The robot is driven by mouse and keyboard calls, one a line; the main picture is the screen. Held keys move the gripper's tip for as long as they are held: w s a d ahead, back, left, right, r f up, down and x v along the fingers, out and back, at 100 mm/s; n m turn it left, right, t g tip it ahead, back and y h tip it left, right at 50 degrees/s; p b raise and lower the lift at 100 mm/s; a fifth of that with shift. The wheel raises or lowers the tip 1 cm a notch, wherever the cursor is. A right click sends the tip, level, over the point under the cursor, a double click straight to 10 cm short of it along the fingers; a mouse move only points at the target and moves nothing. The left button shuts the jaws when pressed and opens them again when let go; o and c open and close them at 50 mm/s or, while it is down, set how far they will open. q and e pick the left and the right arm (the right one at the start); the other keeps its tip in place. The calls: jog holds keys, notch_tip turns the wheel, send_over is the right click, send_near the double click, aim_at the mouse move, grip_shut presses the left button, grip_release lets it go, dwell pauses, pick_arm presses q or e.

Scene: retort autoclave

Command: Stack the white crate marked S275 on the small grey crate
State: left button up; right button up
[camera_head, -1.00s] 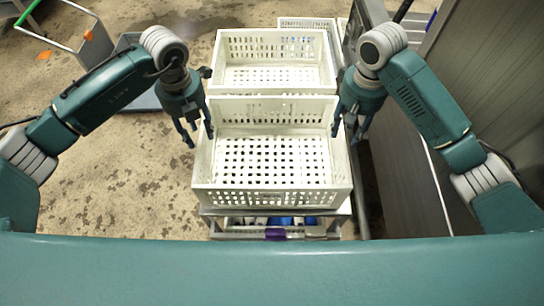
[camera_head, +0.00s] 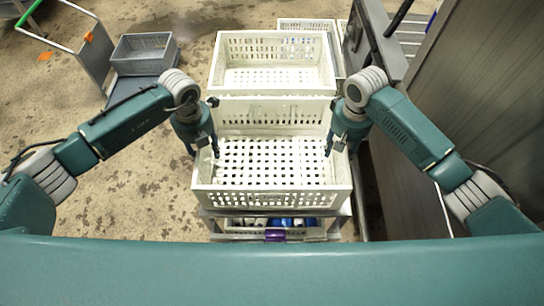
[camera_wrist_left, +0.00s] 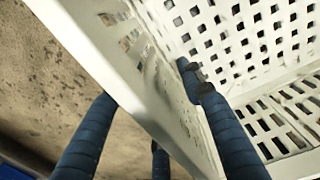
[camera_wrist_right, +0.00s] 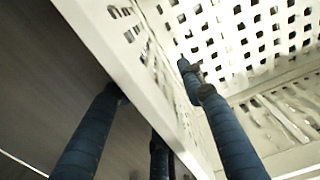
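A large white perforated crate (camera_head: 270,197) stands open and empty in the middle of the head view. No S275 marking is readable on it. A small grey crate (camera_head: 145,60) stands at the upper left, apart from the white crate. My left gripper (camera_head: 204,150) is at the white crate's left wall, and my right gripper (camera_head: 338,146) is at its right wall. In the left wrist view the fingers straddle the white wall (camera_wrist_left: 130,80), with a gap on the outer side. The right wrist view shows the same at the other wall (camera_wrist_right: 130,70). Both grippers look open.
A second white crate (camera_head: 218,70) stands directly behind, with a further pale crate (camera_head: 330,30) beyond it. Below the front crate is a rack (camera_head: 268,239) holding blue and white items. A grey metal wall (camera_head: 470,95) stands close on the right. The left floor is mostly clear.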

pick_arm(q)
jog(key=shift+f, duration=0.35)
pick_arm(e)
jog(key=shift+f, duration=0.35)
pick_arm(q)
jog(key=shift+c, duration=0.5)
pick_arm(e)
jog(key=shift+c, duration=0.5)
pick_arm(q)
jog(key=c, duration=0.9)
pick_arm(e)
jog(key=c, duration=0.9)
pick_arm(q)
jog(key=shift+r, duration=0.1)
pick_arm(e)
jog(key=shift+r, duration=0.1)
